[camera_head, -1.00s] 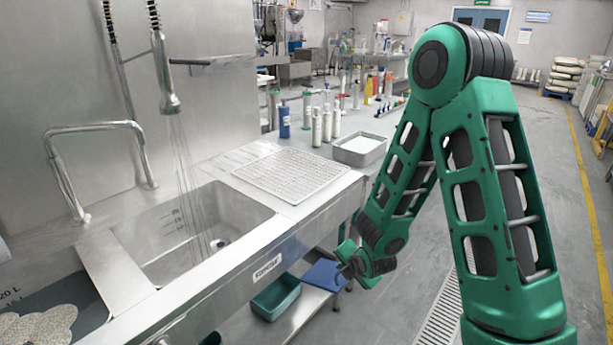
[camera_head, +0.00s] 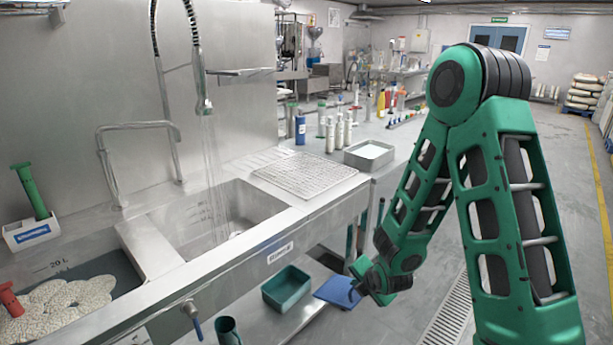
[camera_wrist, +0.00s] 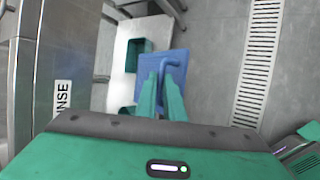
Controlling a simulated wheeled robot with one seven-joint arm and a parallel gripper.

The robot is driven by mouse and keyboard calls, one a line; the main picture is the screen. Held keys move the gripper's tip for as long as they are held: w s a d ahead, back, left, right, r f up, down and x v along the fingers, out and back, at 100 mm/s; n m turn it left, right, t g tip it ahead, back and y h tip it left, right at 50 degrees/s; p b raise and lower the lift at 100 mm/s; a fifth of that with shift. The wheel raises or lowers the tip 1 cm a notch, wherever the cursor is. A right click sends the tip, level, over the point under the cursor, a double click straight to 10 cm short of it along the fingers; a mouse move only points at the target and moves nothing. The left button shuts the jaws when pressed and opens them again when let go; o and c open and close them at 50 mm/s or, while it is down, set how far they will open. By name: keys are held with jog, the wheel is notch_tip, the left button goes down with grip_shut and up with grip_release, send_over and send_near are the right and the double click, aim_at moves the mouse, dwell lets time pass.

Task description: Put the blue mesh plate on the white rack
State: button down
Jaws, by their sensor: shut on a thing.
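The blue mesh plate (camera_head: 335,293) is a flat blue square, low beside the lower shelf of the sink bench in the head view. My gripper (camera_head: 358,286) is shut on it at its right side. In the wrist view the plate (camera_wrist: 172,62) has a bent blue handle, and my fingers (camera_wrist: 161,88) close around the handle's near end. The plate's near part is hidden behind the fingers. The white rack (camera_head: 304,174) lies flat on the steel counter right of the sink, higher than the plate, and looks empty.
The steel counter's front edge (camera_head: 300,240) lies between plate and rack. A green bin (camera_head: 286,290) stands on the lower shelf left of the plate. A grey tray (camera_head: 369,155) and several bottles (camera_head: 340,133) stand beyond the rack. The floor (camera_head: 418,285) right of the bench is clear.

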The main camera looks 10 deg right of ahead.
jog(key=shift+d, duration=0.45)
jog(key=shift+d+t, duration=0.1)
jog(key=shift+t, duration=0.2)
